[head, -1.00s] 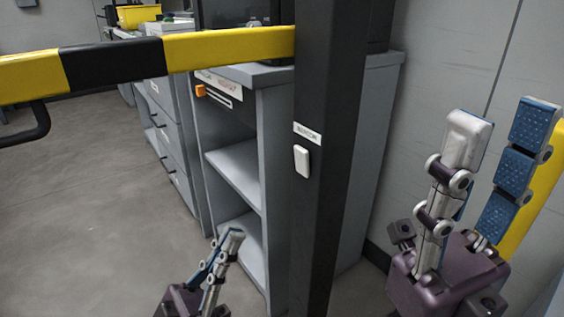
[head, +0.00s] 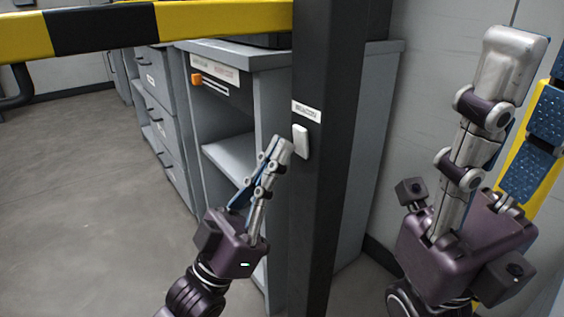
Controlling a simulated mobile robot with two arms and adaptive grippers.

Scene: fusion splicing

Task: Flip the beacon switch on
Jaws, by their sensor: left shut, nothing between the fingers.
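The beacon switch (head: 301,142) is a small white rocker on the dark upright post (head: 326,220), under a white label (head: 306,111) that reads roughly "BEACON". My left gripper (head: 279,147) is shut and empty. Its fingertips are just left of the switch and a little below its top; I cannot tell whether they touch it. My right gripper (head: 530,75) is large in the right foreground, with its two fingers spread apart and nothing between them.
A yellow and black barrier bar (head: 215,17) crosses the top left and meets the post. Behind it stand a grey shelf unit (head: 230,157) with an orange knob (head: 196,79) and grey drawers (head: 160,110). The floor (head: 80,200) at left is clear.

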